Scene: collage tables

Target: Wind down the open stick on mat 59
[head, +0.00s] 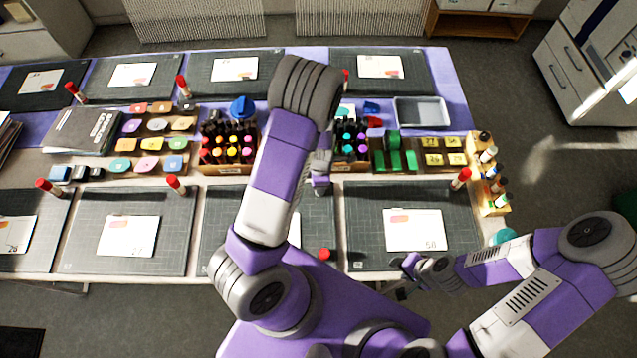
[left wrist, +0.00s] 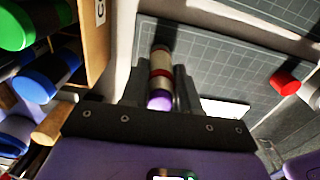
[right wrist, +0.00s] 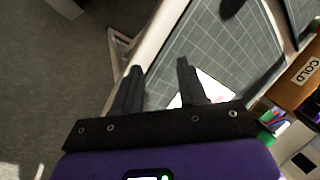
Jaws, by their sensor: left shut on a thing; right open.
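The open glue stick shows in the left wrist view (left wrist: 160,60), with a pale body, a red band and a purple end. My left gripper (head: 321,168) is shut on it, above the back part of the lower middle mat (head: 222,225). My right gripper (head: 404,281) is open and empty at the front edge of mat 58 (head: 362,225).
Behind the mat stand crates of bottles (head: 224,168), green blocks (head: 394,155) and a grey tray (head: 421,112). A wooden bottle rack (head: 488,197) stands at the right edge. Capped red sticks stand by other mats, one (head: 461,178) on mat 58. Mat 58 is mostly clear.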

